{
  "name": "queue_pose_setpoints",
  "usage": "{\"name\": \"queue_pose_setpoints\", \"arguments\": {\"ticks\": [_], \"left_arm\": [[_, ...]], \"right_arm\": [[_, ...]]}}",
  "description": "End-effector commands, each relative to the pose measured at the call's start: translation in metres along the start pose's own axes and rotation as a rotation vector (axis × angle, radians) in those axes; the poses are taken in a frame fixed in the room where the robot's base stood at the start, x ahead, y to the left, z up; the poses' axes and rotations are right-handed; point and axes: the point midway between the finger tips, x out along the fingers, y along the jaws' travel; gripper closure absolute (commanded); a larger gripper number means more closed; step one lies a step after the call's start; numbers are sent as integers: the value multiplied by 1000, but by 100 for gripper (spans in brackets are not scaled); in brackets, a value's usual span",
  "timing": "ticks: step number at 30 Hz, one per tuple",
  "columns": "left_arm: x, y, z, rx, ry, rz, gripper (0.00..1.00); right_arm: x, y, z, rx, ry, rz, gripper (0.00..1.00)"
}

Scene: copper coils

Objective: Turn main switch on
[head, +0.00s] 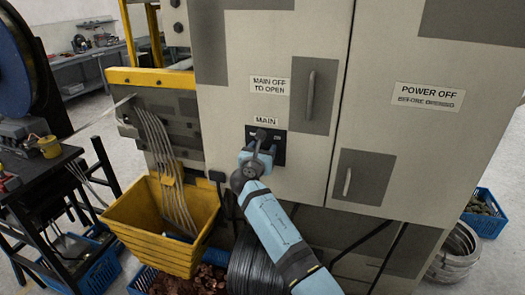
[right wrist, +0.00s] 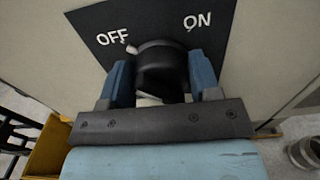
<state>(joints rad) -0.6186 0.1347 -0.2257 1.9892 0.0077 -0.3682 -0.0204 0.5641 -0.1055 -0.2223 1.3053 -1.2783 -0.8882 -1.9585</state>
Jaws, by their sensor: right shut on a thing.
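The main switch is a round black knob (right wrist: 162,72) on a dark plate (right wrist: 95,22) marked OFF at left and ON at right. A small white mark shows at the knob's upper left, on the side toward OFF. In the head view the plate (head: 280,148) sits on the cabinet door under a MAIN label (head: 265,121). My right gripper (right wrist: 163,75) is shut on the knob, with one blue finger on each side of it. In the head view the right gripper (head: 256,156) hides most of the knob. My left gripper is not in view.
The grey cabinet (head: 225,95) has door handles (head: 311,95) to the right of the switch. A yellow bin (head: 150,235) with grey cables stands at lower left. A wire coil (head: 255,265) lies below my arm. A black table (head: 35,165) is at far left.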

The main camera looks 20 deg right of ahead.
Motion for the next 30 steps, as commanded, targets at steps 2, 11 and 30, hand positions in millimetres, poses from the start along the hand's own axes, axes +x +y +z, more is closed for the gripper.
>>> {"name": "queue_pose_setpoints", "arguments": {"ticks": [2, 11, 30], "left_arm": [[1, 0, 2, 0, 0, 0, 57], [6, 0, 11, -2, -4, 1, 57], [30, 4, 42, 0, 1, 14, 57]], "right_arm": [[0, 0, -1, 18, 1, -1, 67], [0, -1, -3, 188, 0, 0, 67], [0, -4, -7, 793, 1, -1, 67]]}}
